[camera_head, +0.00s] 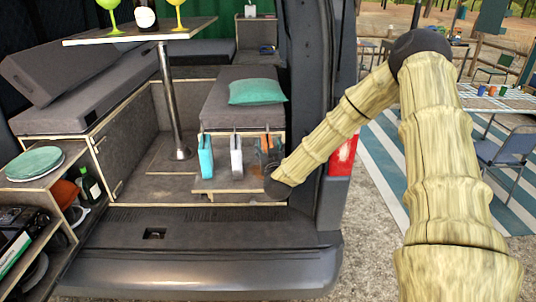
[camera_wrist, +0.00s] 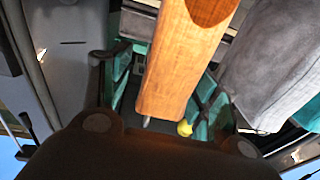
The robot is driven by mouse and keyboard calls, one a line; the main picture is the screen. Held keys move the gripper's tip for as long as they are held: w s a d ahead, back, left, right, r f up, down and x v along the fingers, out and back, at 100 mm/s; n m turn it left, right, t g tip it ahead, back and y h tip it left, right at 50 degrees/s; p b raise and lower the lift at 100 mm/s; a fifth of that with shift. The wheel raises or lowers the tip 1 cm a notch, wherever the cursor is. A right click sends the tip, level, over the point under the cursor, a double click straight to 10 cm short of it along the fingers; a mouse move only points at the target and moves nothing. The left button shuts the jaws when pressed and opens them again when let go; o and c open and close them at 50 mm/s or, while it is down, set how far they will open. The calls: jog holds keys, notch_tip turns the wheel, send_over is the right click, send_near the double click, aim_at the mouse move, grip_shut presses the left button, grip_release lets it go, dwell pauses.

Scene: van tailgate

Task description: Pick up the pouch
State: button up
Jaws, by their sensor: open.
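Three flat upright items hang in a row at the front of the bench in the head view: a teal one (camera_head: 206,156), a white one (camera_head: 236,157) and an orange-brown one (camera_head: 265,143). The pictures do not settle which is the pouch. My gripper (camera_head: 269,165) is at the orange-brown item and partly hides it. In the wrist view, a long orange-brown, wood-grained body (camera_wrist: 178,70) lies between the two spread fingers of my gripper (camera_wrist: 167,88). Gaps show beside it, so the fingers look apart from it. Its depth between them is unclear.
The bench with a teal cushion (camera_head: 258,92) stands above the hanging items. A table post (camera_head: 170,100) rises left of them. The van's rear pillar (camera_head: 312,110) is close to my arm. The bumper (camera_head: 190,272) lies in front; the floor (camera_head: 150,190) left of the items is mostly clear.

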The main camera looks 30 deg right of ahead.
jog(key=shift+p+x, duration=0.3)
jog(key=shift+x, duration=0.9)
jog(key=c, duration=1.3)
grip_shut()
jog(key=shift+r, duration=0.15)
